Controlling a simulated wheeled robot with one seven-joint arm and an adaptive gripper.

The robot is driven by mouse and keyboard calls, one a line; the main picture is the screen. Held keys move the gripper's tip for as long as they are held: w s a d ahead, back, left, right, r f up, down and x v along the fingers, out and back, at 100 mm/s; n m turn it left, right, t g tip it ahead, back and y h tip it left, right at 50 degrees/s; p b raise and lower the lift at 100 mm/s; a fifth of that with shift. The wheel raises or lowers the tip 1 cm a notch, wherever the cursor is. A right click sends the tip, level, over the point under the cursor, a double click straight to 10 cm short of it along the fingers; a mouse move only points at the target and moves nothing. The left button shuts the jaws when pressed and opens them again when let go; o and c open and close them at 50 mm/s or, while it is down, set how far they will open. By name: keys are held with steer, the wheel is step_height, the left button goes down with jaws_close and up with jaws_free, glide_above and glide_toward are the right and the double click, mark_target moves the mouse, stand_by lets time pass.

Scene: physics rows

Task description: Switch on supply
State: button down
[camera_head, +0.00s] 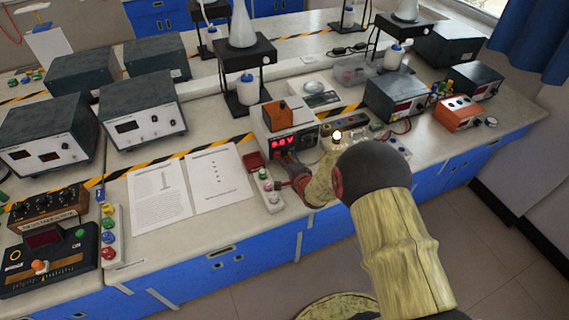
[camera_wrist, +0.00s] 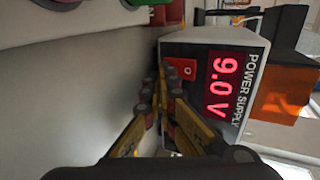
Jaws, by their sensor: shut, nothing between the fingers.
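The power supply is a pale box with a dark front and stands on the bench, in the middle of the head view (camera_head: 283,118). Its red display (camera_wrist: 224,84) is lit and reads 9.0 V; it also glows in the head view (camera_head: 284,142). A red rocker switch (camera_wrist: 181,68) with a round mark sits beside the display in the wrist view. My gripper (camera_wrist: 167,80) is shut and empty, its fingertips close to the switch. I cannot tell whether they touch it. In the head view my arm hides part of the supply's front.
An orange block (camera_head: 278,112) sits on the supply. A strip with coloured buttons (camera_head: 267,186) lies left of my gripper. Paper sheets (camera_head: 190,185) lie farther left. A lit bulb (camera_head: 337,135) is to the right. Other instruments and stands crowd the bench behind.

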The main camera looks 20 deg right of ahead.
steer(key=shift+r, duration=0.1)
steer(key=shift+r+p, duration=0.7)
steer(key=shift+r, duration=0.05)
steer(key=shift+f, duration=0.1)
